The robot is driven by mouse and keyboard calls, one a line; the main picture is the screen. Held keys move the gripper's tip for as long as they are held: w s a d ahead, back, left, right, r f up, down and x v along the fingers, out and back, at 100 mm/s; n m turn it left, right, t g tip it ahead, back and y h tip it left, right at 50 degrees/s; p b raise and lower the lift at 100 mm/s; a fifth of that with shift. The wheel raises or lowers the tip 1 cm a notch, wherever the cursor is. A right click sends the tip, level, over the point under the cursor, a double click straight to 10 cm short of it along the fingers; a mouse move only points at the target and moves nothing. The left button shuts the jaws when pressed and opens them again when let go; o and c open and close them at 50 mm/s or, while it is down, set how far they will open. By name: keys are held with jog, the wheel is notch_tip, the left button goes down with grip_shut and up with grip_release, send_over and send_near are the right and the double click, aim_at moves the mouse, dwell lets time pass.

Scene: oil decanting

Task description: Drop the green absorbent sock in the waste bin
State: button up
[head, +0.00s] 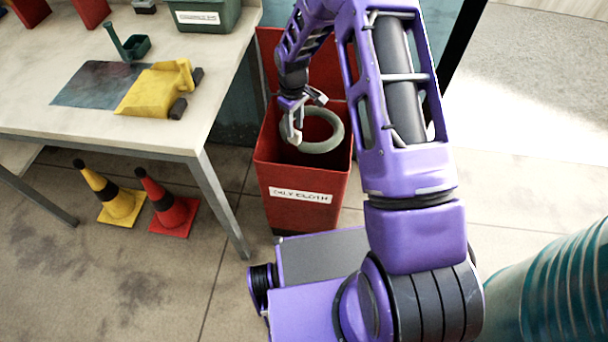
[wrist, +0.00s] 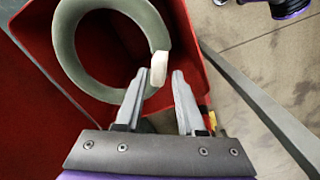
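The green absorbent sock (head: 335,143) is a grey-green ring with a pale end piece. It shows inside the outline of the mouth of the red waste bin (head: 300,180), labelled "oily cloth", below my gripper (head: 304,104). In the wrist view the sock (wrist: 68,62) lies beyond the fingertips, over the red bin interior. My gripper (wrist: 162,76) has its fingers spread apart. The sock's pale end shows close to the left fingertip, with a gap to the right finger. I cannot tell whether it touches the finger or how deep the sock is.
A workbench (head: 130,140) stands left of the bin, holding a yellow object (head: 155,92), a dark mat (head: 92,82) and a green container (head: 203,14). A yellow cone (head: 112,195) and a red cone (head: 170,205) stand on the floor. A teal ribbed drum (head: 560,285) is at lower right.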

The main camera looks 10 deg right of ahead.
jog(key=shift+o, duration=1.2)
jog(key=shift+r, duration=0.1)
notch_tip(320, 180, up, 17)
jog(key=p, duration=0.1)
jog(key=shift+r+p, duration=0.15)
jog(key=shift+p, duration=0.25)
